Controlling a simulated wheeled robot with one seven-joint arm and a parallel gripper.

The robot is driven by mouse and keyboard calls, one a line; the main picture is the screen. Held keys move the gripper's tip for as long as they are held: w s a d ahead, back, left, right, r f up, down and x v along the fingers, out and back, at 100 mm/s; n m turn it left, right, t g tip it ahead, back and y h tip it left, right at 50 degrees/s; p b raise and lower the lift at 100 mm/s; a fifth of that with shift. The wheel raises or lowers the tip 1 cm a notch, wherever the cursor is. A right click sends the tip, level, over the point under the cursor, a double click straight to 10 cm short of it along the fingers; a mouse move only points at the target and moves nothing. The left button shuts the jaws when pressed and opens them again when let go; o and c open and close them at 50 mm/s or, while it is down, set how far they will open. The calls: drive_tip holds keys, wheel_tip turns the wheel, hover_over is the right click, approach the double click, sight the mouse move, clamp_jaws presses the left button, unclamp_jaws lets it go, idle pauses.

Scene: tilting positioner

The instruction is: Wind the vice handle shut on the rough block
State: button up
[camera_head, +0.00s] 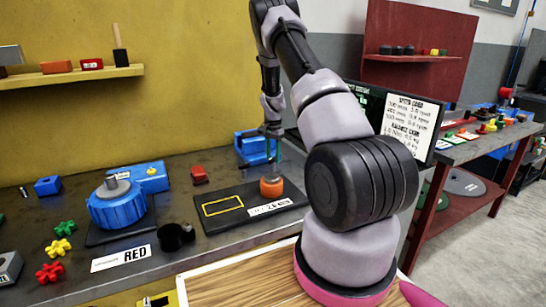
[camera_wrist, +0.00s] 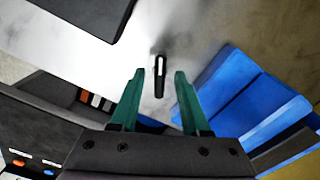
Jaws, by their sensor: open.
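A blue vice-like body (camera_head: 250,149) stands at the back of the bench in the head view, partly hidden by my arm. Blue stepped surfaces (camera_wrist: 250,100), likely the same body, fill the right of the wrist view. My gripper (camera_head: 270,157) points down just in front of it. Its green fingers also show in the wrist view (camera_wrist: 160,75), open and empty. A slim dark bar with a white stripe (camera_wrist: 158,82), perhaps the vice handle, shows in the gap between the fingertips, touching neither as far as I can tell. I cannot make out the rough block.
An orange knob-like piece (camera_head: 271,187) stands on a black board (camera_head: 222,222) in front of my gripper. A blue round positioner (camera_head: 118,205) and a black cup (camera_head: 175,237) stand to the left. A monitor (camera_head: 405,118) is behind my arm, at right.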

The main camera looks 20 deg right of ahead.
wheel_tip(320, 180, up, 11)
idle(0.4)
drive_tip(key=shift+f+n, duration=0.2)
drive_tip(key=shift+n, duration=0.1)
wheel_tip(320, 180, down, 11)
drive_tip(key=shift+r, duration=0.2)
idle(0.4)
clamp_jaws()
